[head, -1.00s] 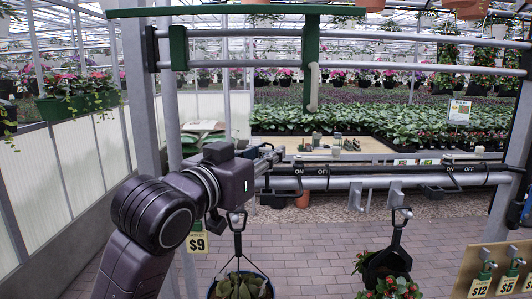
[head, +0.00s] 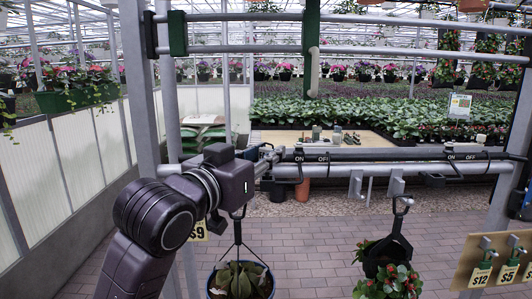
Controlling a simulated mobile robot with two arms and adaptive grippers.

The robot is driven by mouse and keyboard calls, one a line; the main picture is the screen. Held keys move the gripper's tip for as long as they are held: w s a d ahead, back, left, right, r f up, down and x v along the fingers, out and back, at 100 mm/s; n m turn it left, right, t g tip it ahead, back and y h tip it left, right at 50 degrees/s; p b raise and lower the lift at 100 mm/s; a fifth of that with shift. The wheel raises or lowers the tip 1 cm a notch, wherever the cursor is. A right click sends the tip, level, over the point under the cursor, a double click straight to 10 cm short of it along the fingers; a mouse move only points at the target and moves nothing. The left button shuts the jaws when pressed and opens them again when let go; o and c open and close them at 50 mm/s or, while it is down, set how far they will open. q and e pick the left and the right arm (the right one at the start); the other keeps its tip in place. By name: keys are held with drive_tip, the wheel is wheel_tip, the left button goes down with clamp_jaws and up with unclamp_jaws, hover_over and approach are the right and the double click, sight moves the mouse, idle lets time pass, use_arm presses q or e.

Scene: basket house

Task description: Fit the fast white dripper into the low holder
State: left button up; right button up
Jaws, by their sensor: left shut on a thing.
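My left gripper (head: 270,154) is at the left part of the lower grey rail (head: 420,153). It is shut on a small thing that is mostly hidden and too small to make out. I cannot pick out the white dripper for certain. The low holder is not clear either; black clips marked ON and OFF (head: 299,156) sit on the lower rail just right of the gripper. Two grey brackets (head: 397,184) hang under this rail at the right. My right gripper is not in view.
A hanging plant basket (head: 241,281) is below the gripper, and a flowering one (head: 388,284) hangs at the right. A wooden price board (head: 492,268) stands at lower right. A table (head: 375,141) lies behind.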

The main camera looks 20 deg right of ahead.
use_arm(q)
drive_tip(key=shift+f+b, duration=0.75)
drive_tip(key=shift+f, duration=0.65)
drive_tip(key=o, duration=0.8)
drive_tip(key=v, duration=1.2)
